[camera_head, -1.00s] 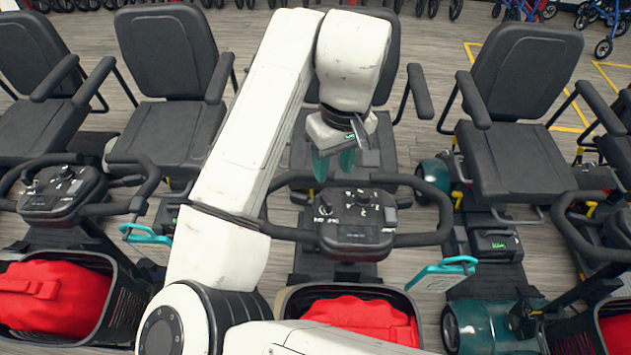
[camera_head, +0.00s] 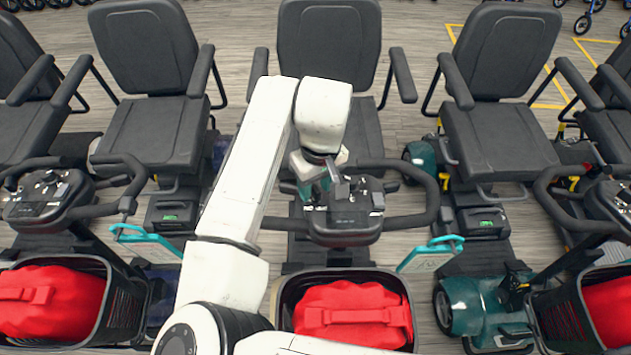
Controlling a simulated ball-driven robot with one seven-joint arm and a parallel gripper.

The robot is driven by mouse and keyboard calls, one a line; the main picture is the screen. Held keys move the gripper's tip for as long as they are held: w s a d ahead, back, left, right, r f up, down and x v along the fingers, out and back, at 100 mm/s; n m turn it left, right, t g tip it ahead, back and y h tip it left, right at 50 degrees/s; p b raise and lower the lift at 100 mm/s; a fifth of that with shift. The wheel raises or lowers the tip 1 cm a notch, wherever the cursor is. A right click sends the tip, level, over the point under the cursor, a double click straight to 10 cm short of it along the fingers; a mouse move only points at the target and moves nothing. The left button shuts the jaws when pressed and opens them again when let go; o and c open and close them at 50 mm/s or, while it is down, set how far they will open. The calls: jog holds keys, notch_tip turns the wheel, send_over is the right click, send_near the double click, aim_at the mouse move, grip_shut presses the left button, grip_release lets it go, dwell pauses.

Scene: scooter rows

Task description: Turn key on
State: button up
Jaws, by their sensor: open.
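The dark control console (camera_head: 345,225) of the middle scooter sits at mid-picture, between looped black handlebars (camera_head: 408,222). Small knobs and light markings show on its upper face. My gripper (camera_head: 315,190), with teal fingers, points down at the upper left part of this console. Its fingers are apart with nothing seen between them. It covers part of the console's left side. I cannot make out the key; it may be hidden behind the fingers. I cannot tell whether the fingers touch the console.
A basket (camera_head: 278,300) with a red bag (camera_head: 352,312) stands in front of the console. The middle seat (camera_head: 330,45) is behind my arm. More scooters stand close on both sides, with teal-framed tags (camera_head: 430,253) between them. Grey floor shows between rows.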

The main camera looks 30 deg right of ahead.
grip_shut()
jog(key=shift+m, duration=0.3)
dwell(0.3)
jog(key=m, duration=0.5)
jog(key=shift+a+h, duration=0.1)
jog(key=shift+h, duration=0.3)
jog(key=m, duration=0.6)
jog(key=shift+w+g+b, duration=0.1)
jog(key=shift+g+b, duration=0.2)
jog(key=shift+b, duration=0.05)
grip_release()
